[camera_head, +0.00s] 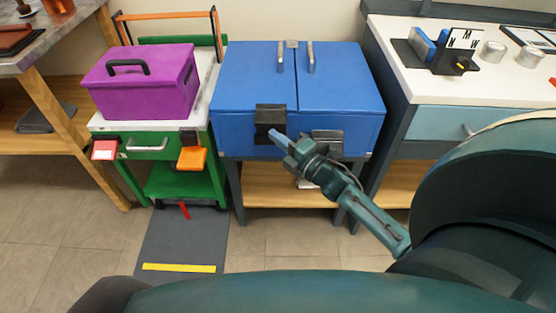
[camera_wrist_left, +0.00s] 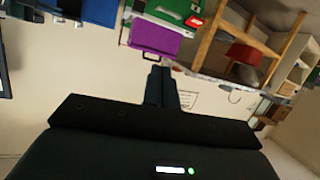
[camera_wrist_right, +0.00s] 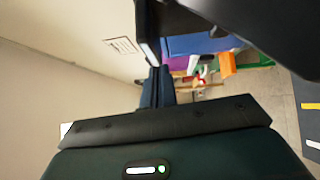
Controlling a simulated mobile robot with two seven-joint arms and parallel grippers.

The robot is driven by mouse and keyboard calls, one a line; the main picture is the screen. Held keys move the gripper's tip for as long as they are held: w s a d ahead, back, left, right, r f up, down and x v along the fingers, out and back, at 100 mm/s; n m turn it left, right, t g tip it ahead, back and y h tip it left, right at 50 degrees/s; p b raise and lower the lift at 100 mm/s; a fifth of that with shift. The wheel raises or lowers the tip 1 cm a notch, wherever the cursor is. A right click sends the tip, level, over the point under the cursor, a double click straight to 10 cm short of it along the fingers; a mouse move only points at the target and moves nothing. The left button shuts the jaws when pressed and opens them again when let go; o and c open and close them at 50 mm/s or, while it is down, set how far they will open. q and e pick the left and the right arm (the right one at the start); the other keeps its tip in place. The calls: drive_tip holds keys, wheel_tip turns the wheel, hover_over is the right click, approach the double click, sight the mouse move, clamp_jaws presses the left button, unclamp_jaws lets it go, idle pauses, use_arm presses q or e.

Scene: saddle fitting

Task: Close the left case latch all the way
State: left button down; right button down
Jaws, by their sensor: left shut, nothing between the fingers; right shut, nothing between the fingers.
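The blue case (camera_head: 235,101) stands with its lid down. The left case latch (camera_head: 269,115) is a dark block at the front rim; it sits higher than the right latch (camera_head: 328,134), a greyer plate on the case front. I cannot tell how far the left latch is closed. My right gripper (camera_head: 277,136) is shut and empty, its tips at the lower right of the left latch; contact cannot be told. Its fingers also show in the right wrist view (camera_wrist_right: 155,72). My left gripper (camera_wrist_left: 159,72) shows shut and empty in the left wrist view, outside the head view.
A purple box (camera_head: 140,92) stands on a green cart (camera_head: 150,146) left of the case. An orange piece (camera_head: 191,159) hangs at the cart's front. A white-topped bench (camera_head: 400,35) stands to the right. Floor in front of the case is partly hidden by my arm.

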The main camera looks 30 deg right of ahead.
drive_tip(key=shift+w+d+r, duration=0.1)
drive_tip(key=shift+w+r, duration=0.15)
drive_tip(key=shift+r, duration=0.15)
drive_tip(key=shift+w+d+r+p, duration=0.2)
drive_tip(key=shift+w+p, duration=0.05)
drive_tip(key=shift+p, duration=0.3)
use_arm(q)
drive_tip(key=shift+r, duration=0.35)
drive_tip(key=shift+f, duration=0.1)
use_arm(e)
drive_tip(key=shift+w+d+r, duration=0.1)
drive_tip(key=shift+w+r, duration=0.05)
drive_tip(key=shift+r, duration=0.05)
use_arm(q)
drive_tip(key=shift+s, duration=0.1)
